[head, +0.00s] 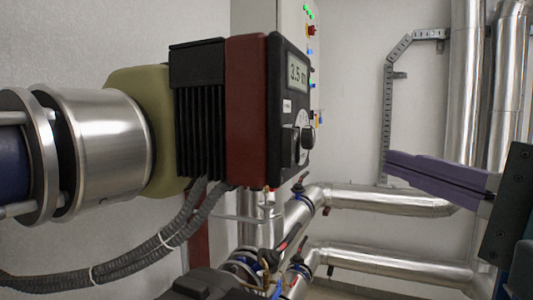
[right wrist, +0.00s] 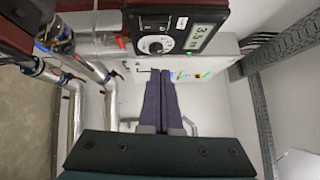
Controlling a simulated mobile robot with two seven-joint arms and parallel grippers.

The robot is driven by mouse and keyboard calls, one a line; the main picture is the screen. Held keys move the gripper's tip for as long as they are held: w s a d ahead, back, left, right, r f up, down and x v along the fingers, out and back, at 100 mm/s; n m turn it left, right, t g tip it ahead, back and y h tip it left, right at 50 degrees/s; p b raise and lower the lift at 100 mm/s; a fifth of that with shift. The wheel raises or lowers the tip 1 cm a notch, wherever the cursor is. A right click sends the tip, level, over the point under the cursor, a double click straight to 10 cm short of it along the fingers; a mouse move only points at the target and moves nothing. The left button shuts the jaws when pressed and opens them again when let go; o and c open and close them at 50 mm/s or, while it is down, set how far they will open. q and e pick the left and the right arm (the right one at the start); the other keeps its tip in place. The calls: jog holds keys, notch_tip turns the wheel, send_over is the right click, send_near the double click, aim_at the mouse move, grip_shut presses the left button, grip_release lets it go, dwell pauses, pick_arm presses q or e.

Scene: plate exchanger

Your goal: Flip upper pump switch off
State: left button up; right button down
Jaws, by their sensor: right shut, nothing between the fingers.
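The upper pump's control box (head: 247,110) is dark red and black, with a lit display (head: 297,72) reading about 3.5 m. A round knob (head: 307,137) sits on its front face; in the right wrist view the knob (right wrist: 155,45) has a white dial. A small dark lever-like part (head: 298,187) shows near the box's lower edge; I cannot tell whether it is the switch or its position. My right gripper (head: 390,163), with purple fingers, is shut and empty, right of the box and apart from it.
Silver pipes (head: 390,200) with valves run below and right of the box. A corrugated hose (head: 130,262) hangs at lower left. A cabinet with green lights and a red-yellow switch (head: 311,30) stands behind. Open space lies between gripper and box.

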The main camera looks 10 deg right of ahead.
jog(key=p, duration=0.4)
send_near(299, 137)
jog(key=w+d, duration=0.2)
jog(key=w, duration=0.2)
jog(key=shift+w+a+r+p, duration=0.1)
jog(key=shift+w+a+p, duration=0.25)
jog(key=shift+a, duration=0.2)
jog(key=shift+w+a+r+p, duration=0.1)
jog(key=shift+w+a+p, duration=0.15)
jog(key=shift+a, duration=0.25)
jog(key=shift+w+a+r+p, duration=0.1)
jog(key=shift+w+a+p, duration=0.15)
jog(key=shift+a+p, duration=0.25)
